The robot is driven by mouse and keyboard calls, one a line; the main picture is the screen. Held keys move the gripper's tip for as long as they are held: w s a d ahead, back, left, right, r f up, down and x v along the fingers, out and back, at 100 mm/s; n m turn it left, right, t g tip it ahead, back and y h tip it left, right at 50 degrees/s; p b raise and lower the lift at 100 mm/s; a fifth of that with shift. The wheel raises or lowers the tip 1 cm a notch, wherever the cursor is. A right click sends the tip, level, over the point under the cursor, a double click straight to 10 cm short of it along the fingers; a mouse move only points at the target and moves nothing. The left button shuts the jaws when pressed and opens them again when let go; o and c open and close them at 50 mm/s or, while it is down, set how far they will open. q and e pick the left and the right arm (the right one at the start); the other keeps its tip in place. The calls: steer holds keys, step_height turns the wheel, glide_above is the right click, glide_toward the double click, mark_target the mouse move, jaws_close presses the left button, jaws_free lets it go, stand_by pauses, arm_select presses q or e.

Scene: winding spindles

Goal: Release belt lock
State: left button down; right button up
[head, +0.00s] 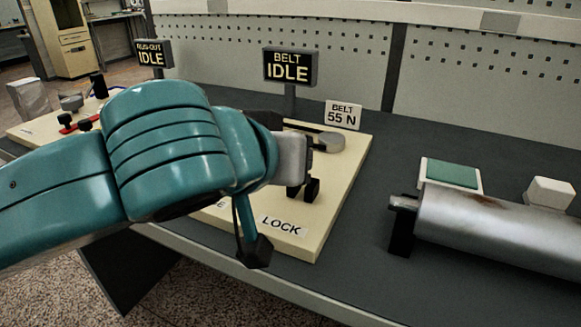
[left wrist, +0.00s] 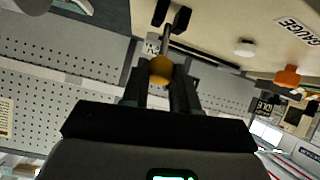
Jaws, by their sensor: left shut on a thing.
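The lock lever shows in the left wrist view as a thin rod with an amber ball knob (left wrist: 161,70) at its end. My left gripper (left wrist: 160,84) is shut on this knob, one dark finger on each side. The rod runs from the knob to a pair of black bracket posts (left wrist: 181,18) on the cream base plate. In the head view the posts (head: 312,189) stand behind the "LOCK" label (head: 282,225). My teal left arm covers the knob and the fingertips there. The right gripper is in neither view.
The "BELT IDLE" display (head: 290,67) and a "BELT 55 N" card (head: 343,115) stand behind the cream plate (head: 345,180). A metal roller (head: 490,230) lies at the right, beside a green-topped block (head: 452,173) and a white block (head: 550,192). Dark bench top is clear between plate and roller.

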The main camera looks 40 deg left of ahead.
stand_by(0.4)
arm_select(q)
steer(key=c, duration=0.9)
jaws_free()
steer(key=shift+o, duration=0.2)
steer(key=p+v, duration=0.6)
steer(key=v, duration=1)
steer(key=shift+s+p, duration=0.2)
steer(key=shift+p, duration=0.2)
steer(key=shift+s+d, duration=0.1)
